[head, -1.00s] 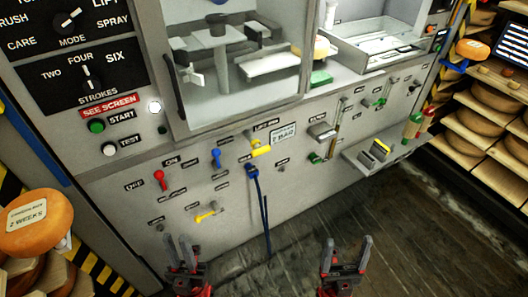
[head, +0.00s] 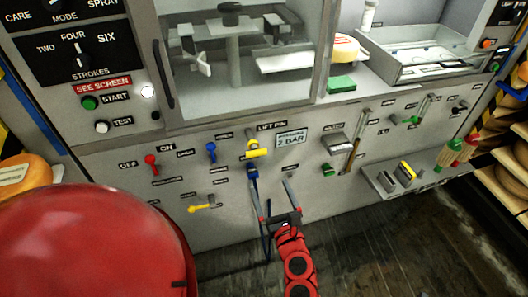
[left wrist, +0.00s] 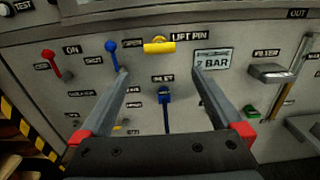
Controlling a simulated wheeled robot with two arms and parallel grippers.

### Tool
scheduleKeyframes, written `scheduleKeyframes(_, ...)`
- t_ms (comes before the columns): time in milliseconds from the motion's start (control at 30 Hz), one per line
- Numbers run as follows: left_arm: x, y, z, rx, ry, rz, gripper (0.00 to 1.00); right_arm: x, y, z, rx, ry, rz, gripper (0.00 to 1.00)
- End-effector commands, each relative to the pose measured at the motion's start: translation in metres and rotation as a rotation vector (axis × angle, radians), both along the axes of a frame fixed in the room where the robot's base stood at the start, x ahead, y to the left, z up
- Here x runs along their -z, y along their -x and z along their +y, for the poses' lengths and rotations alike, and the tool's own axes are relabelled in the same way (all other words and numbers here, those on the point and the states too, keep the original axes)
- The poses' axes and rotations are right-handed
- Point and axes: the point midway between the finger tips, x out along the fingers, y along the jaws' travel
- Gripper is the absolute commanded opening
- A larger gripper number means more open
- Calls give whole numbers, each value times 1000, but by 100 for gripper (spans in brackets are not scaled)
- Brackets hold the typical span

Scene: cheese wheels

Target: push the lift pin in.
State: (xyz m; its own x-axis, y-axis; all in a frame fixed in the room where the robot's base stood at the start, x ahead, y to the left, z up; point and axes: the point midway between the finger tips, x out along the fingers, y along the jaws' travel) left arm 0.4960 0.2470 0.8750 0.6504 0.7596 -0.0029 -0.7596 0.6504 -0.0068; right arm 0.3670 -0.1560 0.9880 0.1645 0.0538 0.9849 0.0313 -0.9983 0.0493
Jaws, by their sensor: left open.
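The lift pin (head: 256,152) is a yellow handle on the grey machine panel, under the "LIFT PIN" label. In the left wrist view the yellow lift pin (left wrist: 159,47) is above and ahead of my fingers, sticking out sideways from its mount. My left gripper (head: 272,182) is open and empty, in front of the panel below the lift pin. Its two fingers (left wrist: 160,74) point at the panel with a gap between them, apart from the pin. How far the pin sits in its hole I cannot tell. My right gripper is not in view.
A blue inlet fitting (left wrist: 164,96) with a hose is just below the pin. A blue lever (head: 211,152) and a red lever (head: 151,162) are to the left. A "2 BAR" plate (head: 291,138) is to the right.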

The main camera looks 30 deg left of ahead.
Motion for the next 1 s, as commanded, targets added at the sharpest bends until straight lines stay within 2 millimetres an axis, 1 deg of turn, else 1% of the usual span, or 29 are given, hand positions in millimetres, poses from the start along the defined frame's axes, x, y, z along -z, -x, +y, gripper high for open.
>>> scheduleKeyframes(33, -2, -4, 9, -9, -2, 0, 100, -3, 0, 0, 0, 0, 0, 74)
scheduleKeyframes(267, -3, -31, 39, -7, -6, 3, 100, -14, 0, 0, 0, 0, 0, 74)
scheduleKeyframes(367, -3, -42, 54, -7, -6, 3, 100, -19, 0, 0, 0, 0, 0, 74)
scheduleKeyframes(600, -5, -76, 91, -5, -8, 1, 100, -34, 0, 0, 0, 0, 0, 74)
scheduleKeyframes(800, -3, -94, 110, -1, -8, 1, 100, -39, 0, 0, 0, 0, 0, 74)
scheduleKeyframes(1000, -1, -98, 116, -2, -6, 1, 100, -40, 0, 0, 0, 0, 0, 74)
